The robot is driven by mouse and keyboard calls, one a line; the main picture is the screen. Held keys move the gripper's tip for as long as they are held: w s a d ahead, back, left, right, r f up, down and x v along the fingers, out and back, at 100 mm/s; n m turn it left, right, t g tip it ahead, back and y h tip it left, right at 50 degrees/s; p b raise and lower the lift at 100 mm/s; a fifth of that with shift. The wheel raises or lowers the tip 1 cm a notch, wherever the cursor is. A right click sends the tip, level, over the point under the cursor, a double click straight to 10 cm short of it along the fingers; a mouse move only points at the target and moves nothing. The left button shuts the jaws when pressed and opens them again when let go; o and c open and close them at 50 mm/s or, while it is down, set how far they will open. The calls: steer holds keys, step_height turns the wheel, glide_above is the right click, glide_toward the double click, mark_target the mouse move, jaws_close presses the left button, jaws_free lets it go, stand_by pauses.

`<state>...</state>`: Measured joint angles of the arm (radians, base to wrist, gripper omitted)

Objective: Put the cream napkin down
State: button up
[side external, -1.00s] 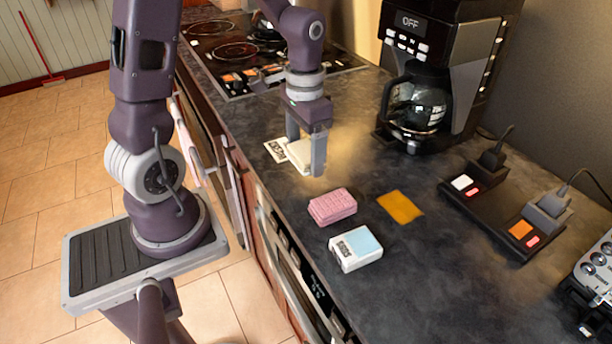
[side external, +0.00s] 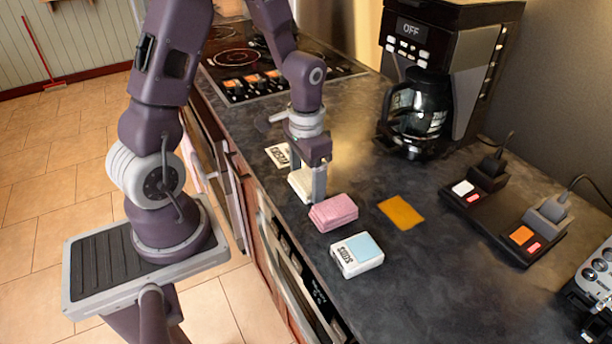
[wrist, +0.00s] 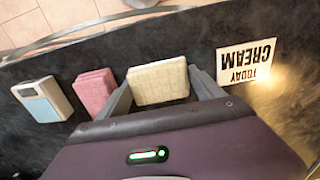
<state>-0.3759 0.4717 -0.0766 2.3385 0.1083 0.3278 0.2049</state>
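The cream napkin (side external: 302,184) is a thick, pale folded pad held between the two fingers of my gripper (side external: 307,186), over the counter just beyond the pink napkins. In the wrist view the cream napkin (wrist: 158,82) fills the space between the fingers of my gripper (wrist: 160,88). Whether its underside touches the counter is unclear. A white card reading "TODAY CREAM" (wrist: 247,62) lies apart from it on the right; it also shows behind the gripper in the side view (side external: 278,155).
Folded pink napkins (side external: 333,212) lie close by, then a white-and-blue block (side external: 356,255). An orange cloth (side external: 401,211) lies to the right. Bare counter lies between cloth and coffee maker.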

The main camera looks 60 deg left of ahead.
mark_target(307, 180)
step_height(307, 180, up, 13)
steer(key=s+d+r+t, duration=0.2)
steer(key=s+d+r, duration=0.2)
steer(key=s, duration=0.2)
steer(key=s+d+r+t, duration=0.3)
steer(key=s+d, duration=0.2)
steer(key=s, duration=0.2)
steer(key=shift+r, duration=0.4)
steer(key=shift+a, duration=0.1)
steer(key=c, duration=0.5)
